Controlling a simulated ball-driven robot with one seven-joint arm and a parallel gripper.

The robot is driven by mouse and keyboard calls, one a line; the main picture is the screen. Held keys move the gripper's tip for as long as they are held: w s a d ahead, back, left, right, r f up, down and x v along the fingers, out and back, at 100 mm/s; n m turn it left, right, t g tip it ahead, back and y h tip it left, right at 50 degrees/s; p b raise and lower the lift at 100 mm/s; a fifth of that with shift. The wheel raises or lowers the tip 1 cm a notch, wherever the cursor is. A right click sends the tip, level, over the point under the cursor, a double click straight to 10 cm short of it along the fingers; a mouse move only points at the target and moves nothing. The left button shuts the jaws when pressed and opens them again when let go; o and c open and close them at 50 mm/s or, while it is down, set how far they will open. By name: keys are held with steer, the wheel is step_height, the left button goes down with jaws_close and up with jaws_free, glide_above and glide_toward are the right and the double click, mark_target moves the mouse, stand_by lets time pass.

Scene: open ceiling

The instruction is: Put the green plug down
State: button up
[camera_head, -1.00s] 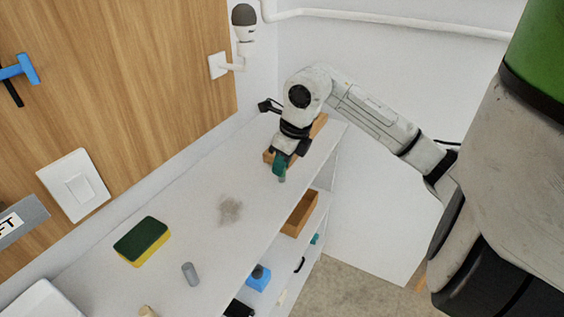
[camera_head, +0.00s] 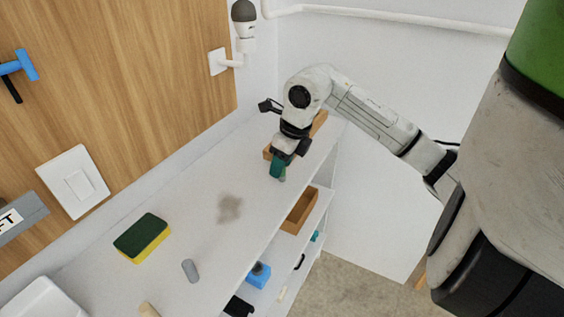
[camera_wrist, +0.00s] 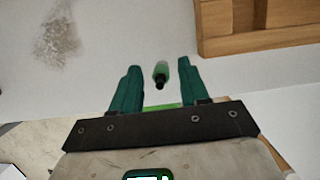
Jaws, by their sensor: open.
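The green plug (camera_wrist: 161,75) is a small green piece with a dark end, seen in the wrist view between the two green fingers of my gripper (camera_wrist: 158,67). A gap shows on both sides of it, so the fingers are open and not touching it. The plug appears to be at the white shelf top (camera_head: 205,195); whether it rests fully on it is hard to tell. In the head view my gripper (camera_head: 278,166) is low over the far end of the shelf top, near its front edge, and mostly hides the plug.
A wooden tray (camera_wrist: 205,28) lies close beside my gripper. A green and yellow sponge (camera_head: 142,238), a grey cylinder (camera_head: 190,271) and a dark smudge (camera_head: 229,208) are nearer on the shelf top. A lower shelf holds a wooden box (camera_head: 299,210) and a blue item (camera_head: 259,276).

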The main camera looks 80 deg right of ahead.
steer(key=b+v, duration=0.1)
steer(key=v, duration=1.1)
steer(key=shift+r, duration=0.2)
stand_by(1.0)
